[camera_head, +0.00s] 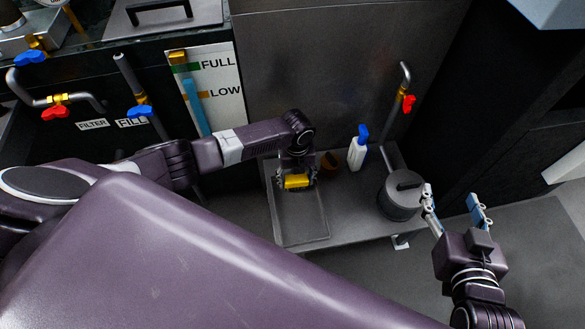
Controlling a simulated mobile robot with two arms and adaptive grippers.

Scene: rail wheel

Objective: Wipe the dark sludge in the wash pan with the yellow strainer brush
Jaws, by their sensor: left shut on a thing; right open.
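The yellow strainer brush (297,181) is in my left gripper (296,172), which is shut on it over the far end of the wash pan. The wash pan (300,243) is a shallow grey rectangular tray on a low bench. No dark sludge can be made out; the gripper and arm cover the pan's far part. I cannot tell whether the brush touches the pan floor. My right gripper (454,209) is open and empty, to the right of the bench beyond the grey lidded pot.
A pipe with a red valve (406,103) rises behind. A level gauge (196,93) and valves are at left.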

